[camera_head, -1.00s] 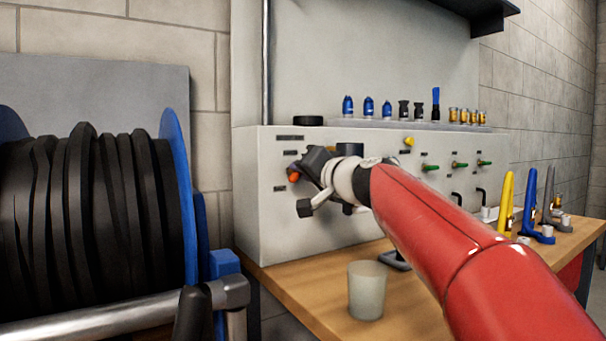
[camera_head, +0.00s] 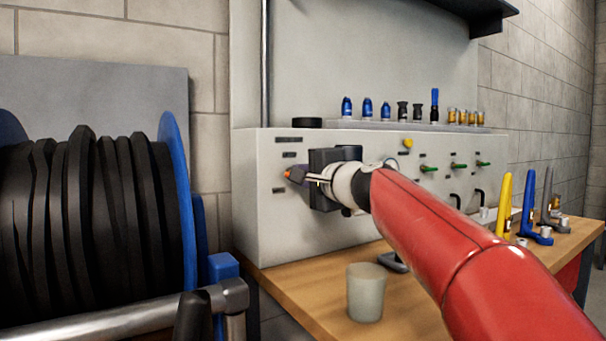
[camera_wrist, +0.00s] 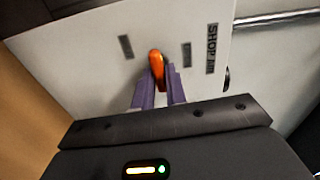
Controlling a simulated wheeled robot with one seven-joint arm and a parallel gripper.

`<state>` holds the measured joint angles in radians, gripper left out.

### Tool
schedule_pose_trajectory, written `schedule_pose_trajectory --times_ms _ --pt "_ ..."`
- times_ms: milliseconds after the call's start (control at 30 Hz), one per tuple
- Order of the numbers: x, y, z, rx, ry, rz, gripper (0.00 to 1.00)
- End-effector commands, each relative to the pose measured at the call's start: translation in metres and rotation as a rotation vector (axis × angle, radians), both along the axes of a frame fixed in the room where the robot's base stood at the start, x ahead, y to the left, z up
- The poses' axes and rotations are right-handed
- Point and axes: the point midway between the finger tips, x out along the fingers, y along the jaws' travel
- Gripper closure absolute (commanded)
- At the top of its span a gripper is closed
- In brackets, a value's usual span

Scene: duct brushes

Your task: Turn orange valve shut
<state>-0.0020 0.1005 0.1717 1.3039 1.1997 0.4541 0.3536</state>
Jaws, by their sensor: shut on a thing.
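The orange valve (camera_head: 289,173) is on the left part of the light grey panel front. In the wrist view its orange handle (camera_wrist: 156,66) shows between the tips of two purple-grey fingers. My gripper (camera_head: 296,174) is at the valve and shut on its handle. The fingers (camera_wrist: 160,88) reach it from below in the wrist view. Part of the handle and the valve's stem are hidden by the fingers.
A black hose reel (camera_head: 90,215) with a blue flange stands at the left. A grey cup (camera_head: 366,292) stands on the wooden bench (camera_head: 300,290) below my arm. Green valves (camera_head: 459,166) sit further right on the panel. Several nozzles stand on a shelf above.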

Motion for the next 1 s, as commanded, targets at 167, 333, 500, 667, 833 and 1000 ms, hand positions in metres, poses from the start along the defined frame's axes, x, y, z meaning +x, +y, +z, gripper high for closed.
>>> schedule_pose_trajectory --times_ms 167,333,500,667,833,1000 --pt "0.0004 0.0002 -0.0021 0.032 0.025 0.001 1.00" --pt "0.0004 0.0002 -0.0023 0.042 0.032 0.001 1.00" --pt "0.0004 0.0001 -0.0025 0.042 0.033 0.001 1.00" --pt "0.0004 0.0001 -0.0026 0.042 0.033 0.001 0.85" --pt "0.0003 0.0000 -0.0019 0.042 0.031 0.000 0.66" --pt "0.0001 0.0000 -0.0012 0.043 0.030 0.000 0.66"
